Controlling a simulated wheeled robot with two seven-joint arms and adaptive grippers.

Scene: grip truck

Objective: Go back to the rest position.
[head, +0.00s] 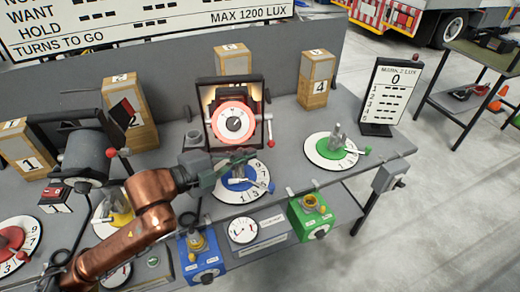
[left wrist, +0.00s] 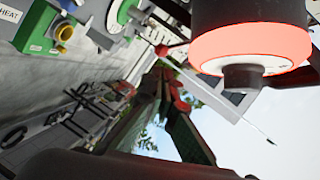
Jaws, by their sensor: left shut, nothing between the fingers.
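My left gripper (head: 222,168) is at the end of my copper arm, above the bench and just below the round red-rimmed dial (head: 233,122). Its fingers are shut with nothing between them. In the left wrist view the dark fingers (left wrist: 165,78) point away from the camera, and the glowing red ring (left wrist: 250,45) is close by at the upper right. The gripper's tip overlaps the blue numbered dial (head: 243,184) in the head view; I cannot tell how high above it the tip is. My right gripper is not in view.
The bench holds a green dial (head: 331,150), a red dial (head: 14,246), a blue box (head: 203,262) and a green box (head: 310,218). Numbered wooden blocks, such as block 4 (head: 316,80), stand behind. A black-framed score board (head: 389,92) stands at the right end. Open floor lies to the right.

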